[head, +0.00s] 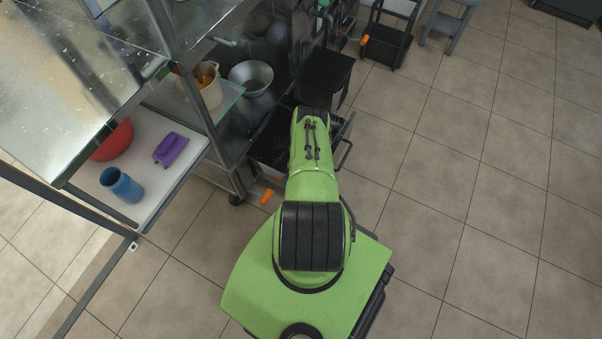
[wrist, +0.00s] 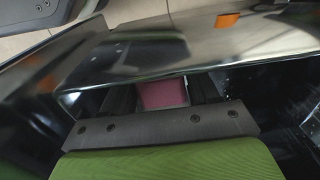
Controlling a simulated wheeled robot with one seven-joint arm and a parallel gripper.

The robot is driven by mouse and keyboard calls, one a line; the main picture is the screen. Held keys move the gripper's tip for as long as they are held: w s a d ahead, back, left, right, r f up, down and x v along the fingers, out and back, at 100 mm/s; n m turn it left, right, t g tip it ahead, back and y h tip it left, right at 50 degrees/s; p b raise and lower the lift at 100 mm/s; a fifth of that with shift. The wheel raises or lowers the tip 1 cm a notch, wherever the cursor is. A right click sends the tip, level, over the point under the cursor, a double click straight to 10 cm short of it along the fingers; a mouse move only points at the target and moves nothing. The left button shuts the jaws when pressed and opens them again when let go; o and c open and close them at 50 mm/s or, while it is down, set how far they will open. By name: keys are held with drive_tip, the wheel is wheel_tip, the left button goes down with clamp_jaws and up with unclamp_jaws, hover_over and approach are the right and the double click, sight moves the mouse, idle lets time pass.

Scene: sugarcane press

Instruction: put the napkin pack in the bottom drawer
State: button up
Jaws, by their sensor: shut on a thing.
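In the wrist view the pink napkin pack (wrist: 163,95) sits between the dark fingers of my gripper (wrist: 165,92), which is shut on it. Only part of the pack shows; a metal edge crosses in front of it. In the head view an open drawer (head: 268,150) juts from the metal unit, with a bar handle (head: 345,152) on its right side. My green arm reaches over this drawer and hides my gripper and the pack there. I cannot tell whether the pack touches the drawer floor.
A shelf unit at left holds a blue cup (head: 121,185), a purple object (head: 170,149) and a red bowl (head: 113,141). A metal bowl (head: 251,77) stands behind it. A black stool (head: 326,72) is beyond the drawer. The tiled floor (head: 480,170) at right is clear.

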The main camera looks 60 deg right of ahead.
wheel_tip(320, 180, down, 6)
drive_tip(key=b, duration=0.3)
drive_tip(key=shift+r, duration=0.25)
drive_tip(key=o, duration=0.9)
wheel_tip(320, 180, up, 12)
drive_tip(key=p, duration=0.6)
drive_tip(key=shift+p, duration=0.3)
